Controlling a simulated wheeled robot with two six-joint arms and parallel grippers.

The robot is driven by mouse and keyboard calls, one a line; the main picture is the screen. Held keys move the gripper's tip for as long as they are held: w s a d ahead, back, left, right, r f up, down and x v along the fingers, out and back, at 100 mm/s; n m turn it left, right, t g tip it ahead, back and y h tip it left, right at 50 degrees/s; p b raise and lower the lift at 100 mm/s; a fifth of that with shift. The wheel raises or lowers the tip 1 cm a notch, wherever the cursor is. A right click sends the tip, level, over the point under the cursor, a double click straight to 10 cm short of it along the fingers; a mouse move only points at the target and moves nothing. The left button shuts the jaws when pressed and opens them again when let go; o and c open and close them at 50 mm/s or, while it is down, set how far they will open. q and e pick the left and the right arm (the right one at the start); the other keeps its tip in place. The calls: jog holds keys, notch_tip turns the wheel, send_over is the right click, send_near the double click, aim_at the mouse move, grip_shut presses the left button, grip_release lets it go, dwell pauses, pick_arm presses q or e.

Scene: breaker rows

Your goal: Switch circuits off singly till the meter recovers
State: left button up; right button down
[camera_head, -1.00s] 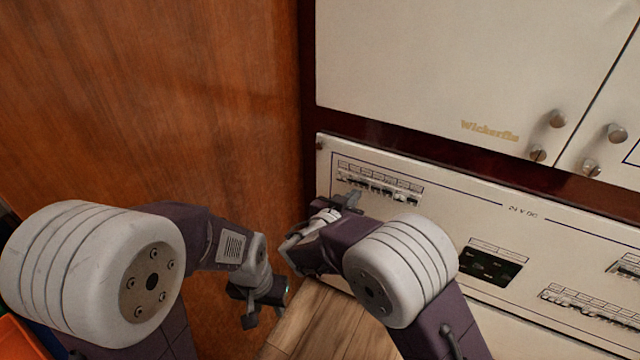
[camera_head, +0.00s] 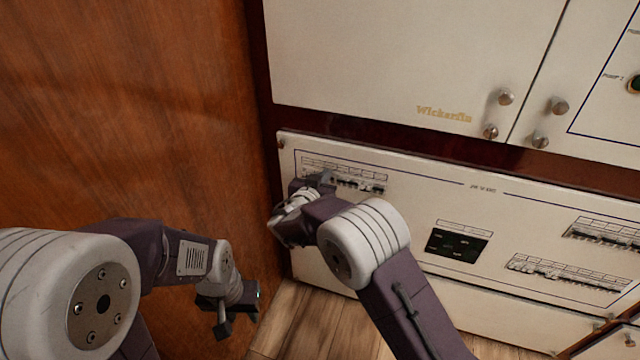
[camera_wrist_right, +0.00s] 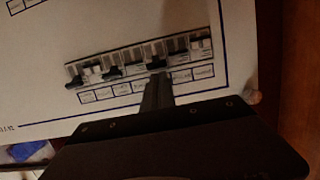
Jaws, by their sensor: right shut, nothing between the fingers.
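A short breaker row (camera_head: 368,186) sits at the upper left of the cream panel. My right gripper (camera_head: 322,180) is at this row's left half and hides part of it. The right wrist view shows the row (camera_wrist_right: 137,62) with several dark and white levers in differing positions. My right gripper's closed fingertips (camera_wrist_right: 157,90) are just at a dark lever (camera_wrist_right: 155,62); I cannot tell whether they touch it. My left gripper (camera_head: 223,327) hangs low, away from the panel; its jaws are unclear. A dark inset (camera_head: 458,245) is mid-panel; I cannot read it or tell whether it is the meter.
Two more breaker rows are at the right, an upper one (camera_head: 603,234) and a longer lower one (camera_head: 567,274). Cream cabinet doors (camera_head: 400,60) with round knobs stand above. A wooden wall (camera_head: 130,110) bounds the left. Wooden floor (camera_head: 300,320) shows below.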

jog(key=shift+w+d+f, duration=0.1)
jog(key=shift+w+d, duration=0.05)
jog(key=shift+w, duration=0.35)
